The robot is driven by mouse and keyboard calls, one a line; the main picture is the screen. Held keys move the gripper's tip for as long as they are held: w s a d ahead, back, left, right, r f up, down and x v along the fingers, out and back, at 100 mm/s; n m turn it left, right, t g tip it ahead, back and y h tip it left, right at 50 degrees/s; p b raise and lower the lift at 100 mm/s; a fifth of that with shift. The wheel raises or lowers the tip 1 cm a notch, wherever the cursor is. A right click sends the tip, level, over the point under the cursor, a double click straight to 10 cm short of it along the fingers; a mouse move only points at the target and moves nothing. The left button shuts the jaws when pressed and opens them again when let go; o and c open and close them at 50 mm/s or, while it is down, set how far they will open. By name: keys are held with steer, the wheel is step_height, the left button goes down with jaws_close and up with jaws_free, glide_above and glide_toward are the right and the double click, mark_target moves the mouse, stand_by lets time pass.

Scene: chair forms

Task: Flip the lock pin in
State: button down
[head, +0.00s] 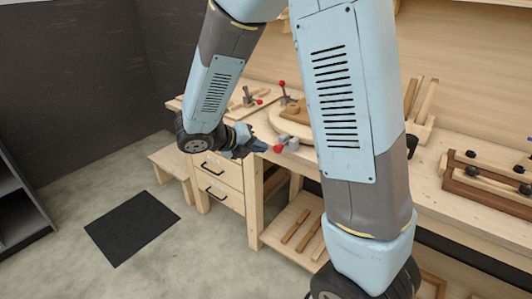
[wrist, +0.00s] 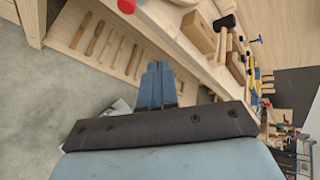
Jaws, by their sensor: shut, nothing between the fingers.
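A red knob (head: 279,149) on a small grey metal fitting (head: 292,142) sits at the front edge of the workbench in the head view. It may be the lock pin; its exact position is too small to tell. My gripper (head: 262,146) is just left of the red knob, its blue fingers shut and pointing toward it. I cannot tell whether they touch it. In the wrist view my gripper (wrist: 158,66) is shut with nothing between the fingers. A red knob (wrist: 127,5) shows there at the top edge, apart from the fingertips.
Two red-tipped clamps (head: 284,92) (head: 248,96) stand farther back on the wooden workbench (head: 425,170). A wooden block (wrist: 198,32) and a mallet (wrist: 224,23) lie on the bench. Wooden pieces (wrist: 100,38) lie on the lower shelf. Drawers (head: 217,180) stand below my gripper.

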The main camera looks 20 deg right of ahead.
steer(key=w+a+f+n+t, duration=0.2)
steer(key=w+a+f+n, duration=0.1)
steer(key=n, duration=0.4)
steer(key=shift+a+f+t+h, duration=0.3)
steer(key=shift+a+f, duration=0.55)
steer(key=shift+a, duration=0.25)
steer(key=shift+w+d, duration=0.1)
glide_toward(275, 151)
steer(key=x, duration=0.4)
steer(key=shift+d+f, duration=0.3)
steer(key=shift+d, duration=0.05)
steer(key=shift+w+d, duration=0.4)
steer(key=shift+d, duration=0.2)
steer(key=shift+f, duration=0.1)
steer(key=shift+w, duration=0.1)
